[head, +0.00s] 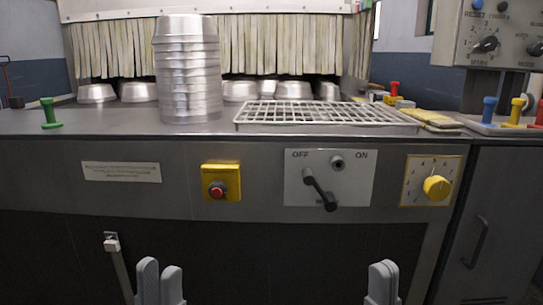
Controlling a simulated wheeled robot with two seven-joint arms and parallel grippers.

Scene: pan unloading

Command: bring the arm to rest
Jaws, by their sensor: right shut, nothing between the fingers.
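My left gripper (160,280) shows at the bottom edge, left of centre. Its two grey fingers point up side by side, and I cannot tell whether they are open or shut. My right gripper (383,281) shows at the bottom edge, right of centre, shut and empty. Both are below the counter and in front of the machine's dark lower panel, apart from anything I can see. A tall stack of silver pans (187,75) stands upright on the metal counter (110,122), well above and away from both grippers.
A white wire rack (325,114) lies on the counter. More pans (97,94) sit before the strip curtain (115,50). The front panel carries a red button (217,190), a black lever (319,190) and a yellow dial (437,188). A control box (500,35) hangs upper right.

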